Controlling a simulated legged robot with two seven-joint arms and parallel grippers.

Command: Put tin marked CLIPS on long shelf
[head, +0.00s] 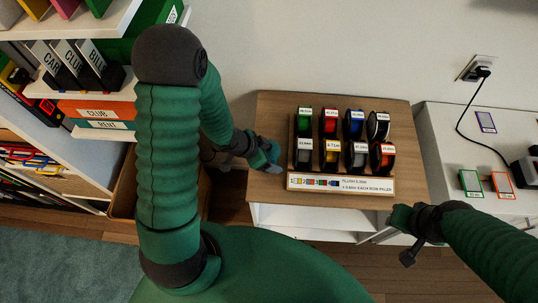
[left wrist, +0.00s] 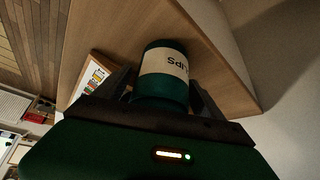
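In the head view my left gripper (head: 264,158) is at the left edge of the wooden top, and the tin is hard to make out there. My right gripper (head: 404,236) is open and empty, in front of the top's right corner. The long shelf is not clearly identifiable.
A rack of several colored spools (head: 345,140) stands on the wooden top (head: 275,108), with a label strip (head: 340,184) in front. A bookshelf (head: 110,25) with binders and boxes is at left. A white surface (head: 440,125) at right holds cards and a plugged-in device.

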